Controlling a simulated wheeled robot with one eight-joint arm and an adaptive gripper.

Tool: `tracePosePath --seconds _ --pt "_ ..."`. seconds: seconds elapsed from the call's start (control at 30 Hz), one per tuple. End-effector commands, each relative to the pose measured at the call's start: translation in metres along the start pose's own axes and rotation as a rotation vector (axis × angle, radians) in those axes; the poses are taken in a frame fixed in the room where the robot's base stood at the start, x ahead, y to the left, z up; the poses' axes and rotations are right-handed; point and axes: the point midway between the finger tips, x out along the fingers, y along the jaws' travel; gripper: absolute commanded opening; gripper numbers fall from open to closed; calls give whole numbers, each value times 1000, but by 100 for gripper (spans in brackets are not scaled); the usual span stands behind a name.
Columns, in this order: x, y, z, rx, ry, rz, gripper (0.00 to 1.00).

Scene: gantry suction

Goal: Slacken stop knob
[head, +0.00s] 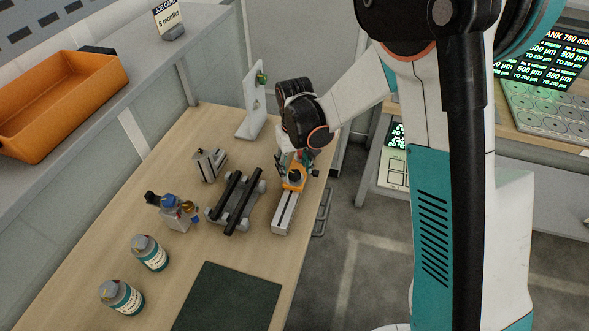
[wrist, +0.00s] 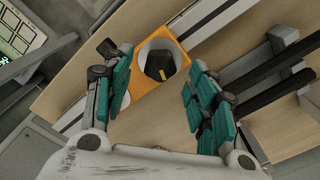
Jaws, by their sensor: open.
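The stop knob (wrist: 160,66) is black with a yellow mark on its top and sits inside a pale round collar on an orange stop block (wrist: 176,43). In the head view the orange stop block (head: 291,186) sits on a pale slotted rail (head: 285,213) near the table's right edge. My gripper (wrist: 158,76) is open, with teal-padded fingers spread to the left and right of the knob. In the head view my gripper (head: 296,164) is just above the block and partly hides it. Whether any finger touches the knob is unclear.
A rack with two black bars (head: 236,203) stands close left of the rail. A white upright panel (head: 253,98) stands behind.

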Motion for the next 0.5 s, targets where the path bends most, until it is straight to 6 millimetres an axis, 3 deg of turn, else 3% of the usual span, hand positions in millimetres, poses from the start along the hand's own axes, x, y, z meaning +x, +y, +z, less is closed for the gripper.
tracePosePath --seconds 0.3,0.5 --pt "-65 0 0 0 0 0 53" --pt "-93 0 0 0 0 0 53"
